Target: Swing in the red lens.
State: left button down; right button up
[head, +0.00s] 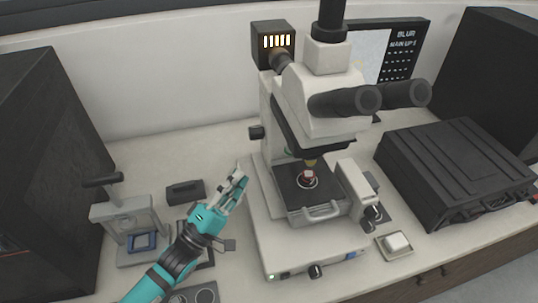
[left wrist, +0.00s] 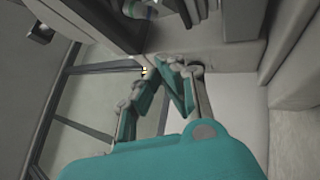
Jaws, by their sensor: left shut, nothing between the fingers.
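A white microscope (head: 318,98) with black eyepieces stands in the middle of the bench in the head view. A small red and white piece (head: 308,177) sits on its dark stage (head: 290,190), under the lenses; I cannot tell whether the red is part of a lens. The lens turret is mostly hidden beneath the microscope head. My left gripper (head: 239,177) is shut and empty, just left of the microscope's base and stage. In the left wrist view its fingertips (left wrist: 165,64) are together below dark and grey microscope parts. My right gripper is not in view.
A small hand press (head: 128,218) stands at the left, beside a dark box (head: 45,150). A black case (head: 455,170) lies at the right. A small dish with a white block (head: 397,243) is at the front right. A lit box (head: 273,42) stands behind.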

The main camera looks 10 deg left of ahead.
pick_arm(q)
jog(key=p+x, duration=0.1)
jog(key=x, duration=0.3)
jog(key=s+d+p+x, duration=0.1)
jog(key=p+x, duration=0.1)
jog(key=x, duration=0.2)
jog(key=d+p+x, duration=0.1)
jog(key=p+x, duration=0.1)
jog(key=x, duration=0.2)
jog(key=shift+s+d+r, duration=0.15)
jog(key=shift+d+r, duration=0.15)
jog(key=shift+d, duration=0.1)
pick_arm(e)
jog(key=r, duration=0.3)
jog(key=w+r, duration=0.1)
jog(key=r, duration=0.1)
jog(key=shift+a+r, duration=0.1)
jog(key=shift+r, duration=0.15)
pick_arm(q)
jog(key=shift+h, duration=0.3)
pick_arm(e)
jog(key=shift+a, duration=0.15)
pick_arm(q)
jog(key=shift+w+m+g+h, duration=0.25)
jog(key=shift+m+g+h, duration=0.25)
jog(key=shift+m+g, duration=0.1)
